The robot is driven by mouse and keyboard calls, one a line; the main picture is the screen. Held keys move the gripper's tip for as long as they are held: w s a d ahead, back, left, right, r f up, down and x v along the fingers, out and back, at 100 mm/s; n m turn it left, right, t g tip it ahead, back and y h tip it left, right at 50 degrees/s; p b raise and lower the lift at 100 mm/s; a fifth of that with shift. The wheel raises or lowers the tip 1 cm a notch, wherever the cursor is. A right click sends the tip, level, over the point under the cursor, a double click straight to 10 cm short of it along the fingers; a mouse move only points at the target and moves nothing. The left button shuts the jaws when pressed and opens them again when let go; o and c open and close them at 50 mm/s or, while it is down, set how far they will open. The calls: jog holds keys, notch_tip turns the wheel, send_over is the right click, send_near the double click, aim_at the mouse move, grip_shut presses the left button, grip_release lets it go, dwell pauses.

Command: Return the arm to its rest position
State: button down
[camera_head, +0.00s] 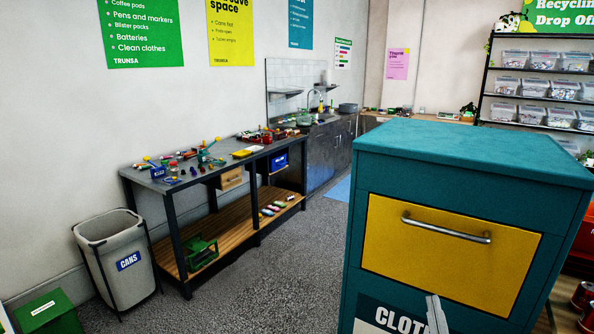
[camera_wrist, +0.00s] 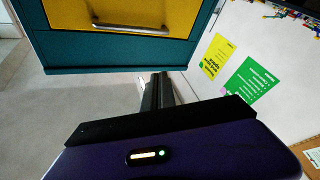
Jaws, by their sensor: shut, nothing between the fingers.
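My gripper (camera_wrist: 154,92) shows in the middle of the wrist view, its dark fingers together and empty. It is apart from the teal clothes bin (camera_head: 450,155), which also shows at the top of the wrist view (camera_wrist: 120,57). The bin's yellow front panel (camera_head: 440,268) is closed and has a metal handle (camera_head: 445,230); the handle is also in the wrist view (camera_wrist: 130,28). In the head view only a pale grey piece rises at the bottom edge before the bin's label. The rest of my arm is hidden there.
A grey cans bin (camera_head: 112,250) stands at left, beside a workbench (camera_head: 215,170) with toys and tools. Shelves (camera_head: 530,100) of clear boxes stand behind the teal bin. Grey floor (camera_head: 290,265) is clear between bench and bin. Cans (camera_head: 583,295) are at lower right.

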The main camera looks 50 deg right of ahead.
jog(key=w+a+f+n+t+y, duration=0.1)
jog(key=a+f+t+y, duration=0.15)
jog(key=a+y, duration=0.7)
jog(key=w+a+f+n+t+y, duration=0.1)
jog(key=a+f+n+t+y, duration=0.15)
jog(key=a, duration=1.35)
jog(key=s+a+f+n+y, duration=0.1)
jog(key=s+a+n+y, duration=0.2)
jog(key=s+a+y, duration=0.2)
jog(key=a+y, duration=0.1)
jog(key=a, duration=0.2)
jog(key=shift+a+f+y, duration=0.15)
jog(key=shift+a+y, duration=0.1)
jog(key=shift+y, duration=0.15)
jog(key=shift+n, duration=0.25)
